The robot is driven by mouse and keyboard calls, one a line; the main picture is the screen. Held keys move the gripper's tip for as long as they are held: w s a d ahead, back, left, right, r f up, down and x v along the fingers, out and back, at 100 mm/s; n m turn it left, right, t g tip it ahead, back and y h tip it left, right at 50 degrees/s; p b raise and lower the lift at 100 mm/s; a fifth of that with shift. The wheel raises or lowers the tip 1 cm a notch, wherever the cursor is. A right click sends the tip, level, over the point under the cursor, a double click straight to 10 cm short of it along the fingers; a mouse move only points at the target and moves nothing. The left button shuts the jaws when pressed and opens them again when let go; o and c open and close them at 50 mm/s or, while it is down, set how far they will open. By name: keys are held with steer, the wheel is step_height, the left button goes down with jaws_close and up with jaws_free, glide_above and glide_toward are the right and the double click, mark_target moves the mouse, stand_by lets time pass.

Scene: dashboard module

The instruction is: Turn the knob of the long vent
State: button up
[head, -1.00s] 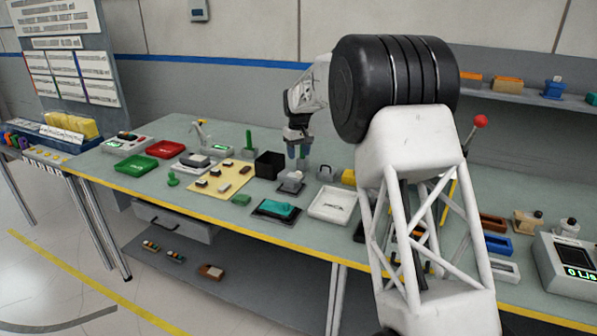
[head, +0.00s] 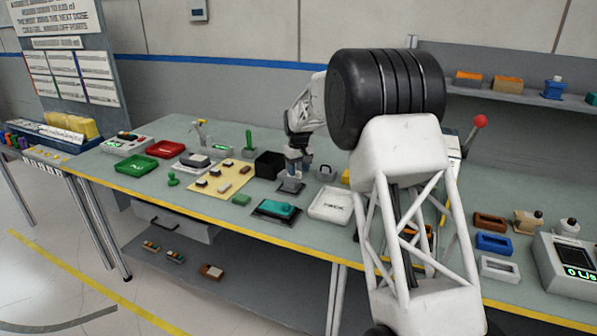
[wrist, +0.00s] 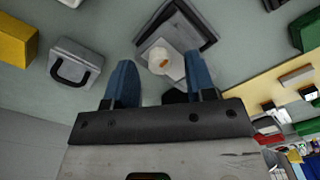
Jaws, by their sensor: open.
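In the wrist view a dark grey module (wrist: 201,29) lies at an angle at the top centre. A pale round knob (wrist: 158,61) with a small orange mark sits at its near side, on a lighter plate. I take this for the vent with its knob. My gripper (wrist: 160,68) is open. Its two blue fingers stand apart, with the knob between them in the picture; I cannot tell whether they touch it. In the head view my gripper (head: 298,171) is low over the grey module (head: 291,187), and the knob is hidden there.
A grey box with a black handle (wrist: 76,62) and a yellow block (wrist: 15,40) stand left in the wrist view. In the head view a black bin (head: 268,165), a teal item on a dark base (head: 277,209) and a white tray (head: 331,206) are close around.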

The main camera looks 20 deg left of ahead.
steer(key=shift+f, duration=0.45)
jaws_close()
steer(key=shift+m, duration=1.1)
